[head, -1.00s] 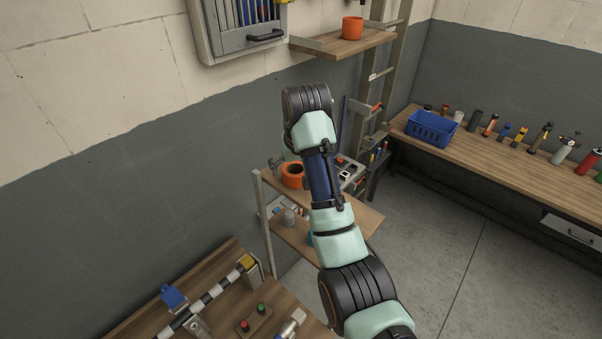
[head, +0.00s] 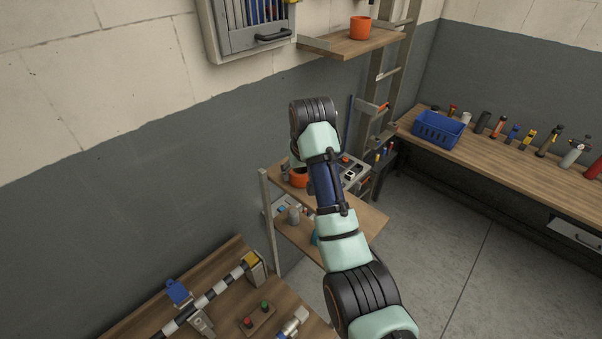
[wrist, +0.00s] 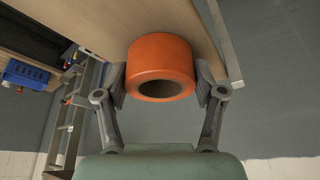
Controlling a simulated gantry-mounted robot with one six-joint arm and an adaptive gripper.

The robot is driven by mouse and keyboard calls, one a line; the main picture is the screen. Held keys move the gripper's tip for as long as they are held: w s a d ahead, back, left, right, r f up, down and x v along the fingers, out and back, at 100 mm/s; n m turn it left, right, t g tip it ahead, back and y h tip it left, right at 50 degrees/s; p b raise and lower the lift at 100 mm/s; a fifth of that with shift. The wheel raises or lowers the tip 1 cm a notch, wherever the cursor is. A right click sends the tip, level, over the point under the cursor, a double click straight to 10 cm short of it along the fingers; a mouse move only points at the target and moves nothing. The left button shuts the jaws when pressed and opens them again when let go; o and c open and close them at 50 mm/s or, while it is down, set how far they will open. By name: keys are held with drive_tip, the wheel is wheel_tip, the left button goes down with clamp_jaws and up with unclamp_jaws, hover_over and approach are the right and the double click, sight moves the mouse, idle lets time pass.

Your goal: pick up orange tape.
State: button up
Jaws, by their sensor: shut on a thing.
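The orange tape (wrist: 158,54) is a thick roll with a dark round hole, shown between the two grey fingers of my gripper (wrist: 161,84) in the wrist view. The fingers press on opposite sides of the roll, so my gripper is shut on it. Behind the roll is the wooden shelf board (wrist: 120,22); I cannot tell whether they touch. In the head view the orange tape (head: 299,181) shows at the small wooden shelf (head: 365,219), partly hidden by my arm. My fingers are hidden there.
A grey tray with small parts (head: 354,172) lies right of the tape. A shelf post (head: 268,220) stands to its left. Another orange round object (head: 360,28) sits on the upper wall shelf (head: 345,48). A blue basket (head: 438,128) stands on the right-hand bench.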

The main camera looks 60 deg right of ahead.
wheel_tip(320, 180, up, 10)
drive_tip(key=shift+b, duration=0.45)
